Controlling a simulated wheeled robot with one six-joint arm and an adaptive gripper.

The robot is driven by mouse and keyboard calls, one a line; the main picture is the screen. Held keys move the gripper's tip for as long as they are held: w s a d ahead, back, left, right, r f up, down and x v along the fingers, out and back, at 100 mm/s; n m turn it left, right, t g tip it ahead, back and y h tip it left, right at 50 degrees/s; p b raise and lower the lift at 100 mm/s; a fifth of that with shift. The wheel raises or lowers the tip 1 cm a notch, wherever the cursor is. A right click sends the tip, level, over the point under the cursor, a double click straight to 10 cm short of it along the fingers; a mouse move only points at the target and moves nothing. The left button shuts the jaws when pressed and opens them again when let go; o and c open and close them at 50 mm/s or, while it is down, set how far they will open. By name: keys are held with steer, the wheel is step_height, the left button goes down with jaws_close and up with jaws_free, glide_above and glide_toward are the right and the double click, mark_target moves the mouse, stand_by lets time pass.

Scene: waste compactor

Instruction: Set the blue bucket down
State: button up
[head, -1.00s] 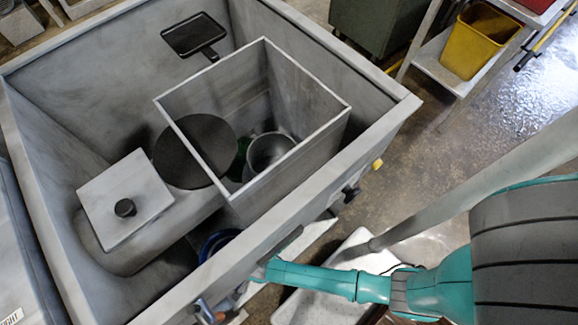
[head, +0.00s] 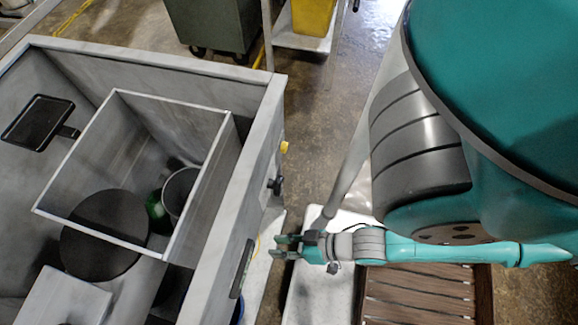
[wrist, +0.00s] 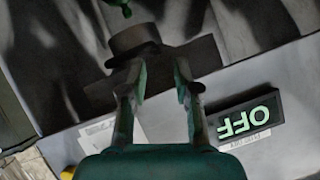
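My gripper (head: 287,246) is outside the right wall of the grey compactor bin (head: 213,217), over a pale strip of floor. In the wrist view its two fingers (wrist: 160,92) stand apart with nothing held between them. I cannot make out the blue bucket now. A small patch of blue (head: 238,311) shows low by the bin's outer wall, too little to name. In the earlier head view a blue rim shows inside the bin, against its near wall; that area is now largely out of frame or hidden.
An open grey box (head: 135,101) stands inside the bin, with a grey pot (head: 179,190) and a green item (head: 155,204). A black dustpan-like item (head: 38,122) hangs at the left. A lit OFF sign (wrist: 245,119) is near my fingers. Brown wooden slats (head: 420,295) lie right.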

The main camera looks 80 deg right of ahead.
step_height(320, 180, up, 13)
steer(key=s+d+n+t+h, duration=0.1)
steer(key=s+d+n+t, duration=0.1)
steer(key=n, duration=0.1)
steer(key=shift+s+r+t, duration=0.15)
steer(key=shift+r+t, duration=0.05)
steer(key=shift+t, duration=0.2)
